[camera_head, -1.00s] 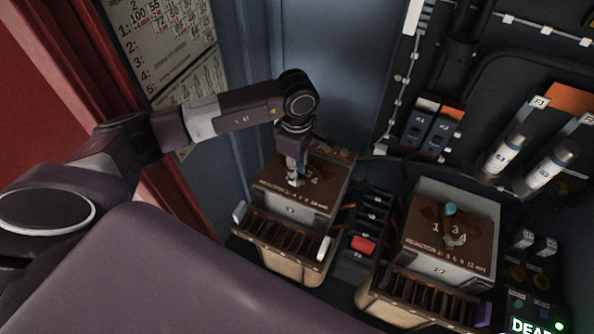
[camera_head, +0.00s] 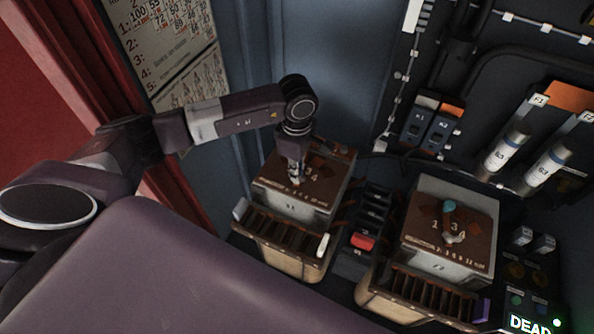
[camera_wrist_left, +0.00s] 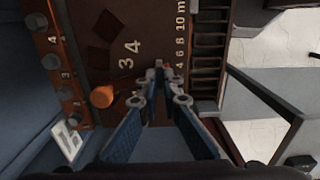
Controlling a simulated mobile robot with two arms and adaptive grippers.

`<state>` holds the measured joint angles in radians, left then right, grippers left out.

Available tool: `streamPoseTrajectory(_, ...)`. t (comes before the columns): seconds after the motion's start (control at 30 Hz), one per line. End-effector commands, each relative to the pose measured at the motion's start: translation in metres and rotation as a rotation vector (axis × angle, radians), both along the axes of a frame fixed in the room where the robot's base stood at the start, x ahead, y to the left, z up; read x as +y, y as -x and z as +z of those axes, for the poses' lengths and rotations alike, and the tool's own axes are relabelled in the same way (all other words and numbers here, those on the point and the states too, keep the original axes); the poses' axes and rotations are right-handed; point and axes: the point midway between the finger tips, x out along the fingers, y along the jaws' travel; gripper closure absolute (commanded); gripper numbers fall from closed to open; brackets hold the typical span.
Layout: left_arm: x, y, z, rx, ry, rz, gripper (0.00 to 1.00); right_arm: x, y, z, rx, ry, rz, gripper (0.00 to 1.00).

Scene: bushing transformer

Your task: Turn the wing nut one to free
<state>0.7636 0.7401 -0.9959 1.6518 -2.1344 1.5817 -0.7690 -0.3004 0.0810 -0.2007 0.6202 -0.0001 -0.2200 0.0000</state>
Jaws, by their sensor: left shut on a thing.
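My left gripper (camera_head: 296,178) points down onto the brown top of the left reactor box (camera_head: 320,188). In the left wrist view its two blue-padded fingers (camera_wrist_left: 160,72) come together at the tips over the brown plate, beside the printed 3 and 4. They are shut on a small part, which I take to be the wing nut; the fingers mostly hide it. An orange round knob (camera_wrist_left: 102,97) stands on the plate just left of the fingers. The right reactor box (camera_head: 462,225) has a similar top with a teal-capped pointer (camera_head: 449,208). My right gripper is not in view.
A black block with a red switch (camera_head: 363,242) stands between the boxes. Slotted racks (camera_head: 280,240) sit in front of the boxes. Fuses (camera_head: 507,150) and cables fill the back panel at right. A lit "DEAD" sign (camera_head: 530,325) is at bottom right.

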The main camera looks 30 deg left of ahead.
Motion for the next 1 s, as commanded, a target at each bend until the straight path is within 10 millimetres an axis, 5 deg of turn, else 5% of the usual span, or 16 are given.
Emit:
streamPoseTrajectory(0.37, 0.000, -0.001, -0.002, -0.002, 0.001, 0.169, 1.00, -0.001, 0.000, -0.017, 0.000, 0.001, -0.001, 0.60)
streamPoseTrajectory(1.0, 0.000, -0.001, -0.002, -0.003, 0.000, 0.766, 1.00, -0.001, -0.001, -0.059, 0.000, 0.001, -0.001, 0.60)
